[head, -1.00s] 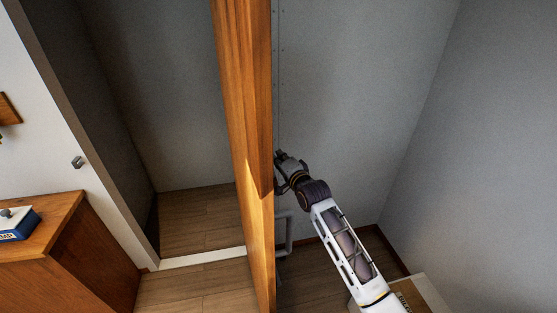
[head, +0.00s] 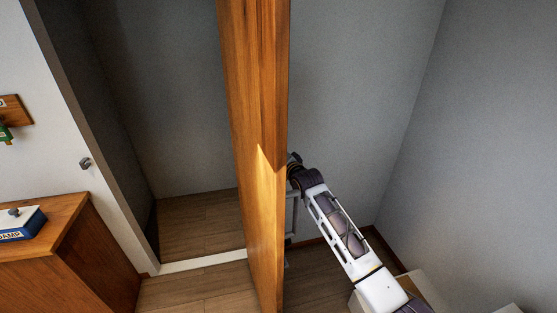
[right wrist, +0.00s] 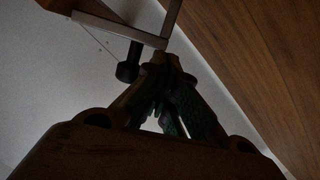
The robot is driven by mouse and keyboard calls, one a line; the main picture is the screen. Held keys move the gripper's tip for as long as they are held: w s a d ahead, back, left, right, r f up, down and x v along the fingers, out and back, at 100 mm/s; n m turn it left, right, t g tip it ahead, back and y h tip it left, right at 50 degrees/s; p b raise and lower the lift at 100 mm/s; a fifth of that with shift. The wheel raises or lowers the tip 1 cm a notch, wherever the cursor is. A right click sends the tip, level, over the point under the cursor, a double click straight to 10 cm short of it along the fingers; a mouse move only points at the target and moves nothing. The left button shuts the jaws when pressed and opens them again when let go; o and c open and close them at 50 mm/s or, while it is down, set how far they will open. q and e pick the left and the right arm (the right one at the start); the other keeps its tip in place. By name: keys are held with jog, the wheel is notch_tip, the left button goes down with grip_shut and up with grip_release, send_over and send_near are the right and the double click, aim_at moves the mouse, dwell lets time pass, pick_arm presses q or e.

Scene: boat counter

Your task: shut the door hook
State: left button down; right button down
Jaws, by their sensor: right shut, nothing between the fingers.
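The wooden door (head: 252,150) stands open, seen nearly edge-on, in the middle of the head view. A grey bracket-like handle (head: 291,214) shows on its right side. A small grey fitting (head: 85,163) is on the white wall to the left; I cannot tell whether it belongs to the door hook. My right arm reaches the door's right side, its gripper mostly hidden behind the edge. In the right wrist view the right gripper (right wrist: 163,60) is shut and empty, close to a grey angled bar (right wrist: 125,32), contact unclear. Wood (right wrist: 250,60) lies to its right. My left gripper is out of view.
A wooden cabinet (head: 60,255) with a blue-and-white box (head: 22,224) on it stands at the left. A pale box-like object (head: 410,285) is at the lower right. Between cabinet and door, the floor (head: 195,285) is clear, with a white sill (head: 203,261) across it.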

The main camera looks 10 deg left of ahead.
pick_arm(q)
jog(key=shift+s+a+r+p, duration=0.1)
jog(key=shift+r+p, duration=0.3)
pick_arm(e)
jog(key=shift+s+a+f+n+h, duration=0.2)
jog(key=shift+a+n, duration=0.1)
jog(key=shift+a, duration=0.25)
jog(key=shift+s+a+f+n+h, duration=0.15)
jog(key=shift+a+n, duration=0.15)
jog(key=shift+a, duration=0.3)
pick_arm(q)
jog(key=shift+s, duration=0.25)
